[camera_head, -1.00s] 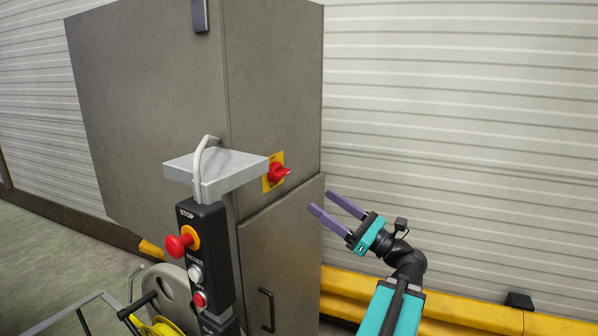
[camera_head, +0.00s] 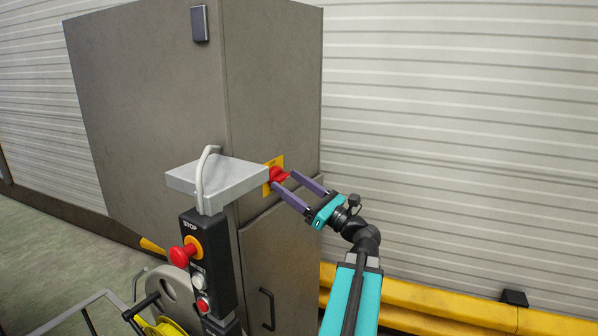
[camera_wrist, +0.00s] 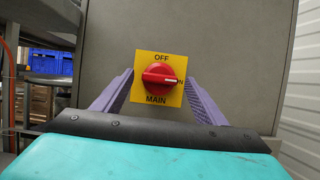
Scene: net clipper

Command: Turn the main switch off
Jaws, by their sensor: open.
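The main switch is a red rotary knob (camera_wrist: 160,75) on a yellow plate (camera_wrist: 145,92) marked OFF at the top and MAIN at the bottom. The knob's white pointer line lies about level and points right, towards a partly covered label. In the head view the red knob (camera_head: 279,174) sits on the right face of the grey cabinet (camera_head: 275,110). My gripper (camera_head: 294,192) is open, its purple fingers reaching towards the knob. In the wrist view the fingers (camera_wrist: 160,92) stand left and right of the plate, with the knob between them. I cannot tell whether they touch it.
A light grey shelf (camera_head: 215,178) juts out just left of the switch. Below it hangs a black control box (camera_head: 210,258) with a red STOP button (camera_head: 183,254). A yellow barrier (camera_head: 430,305) runs along the wall.

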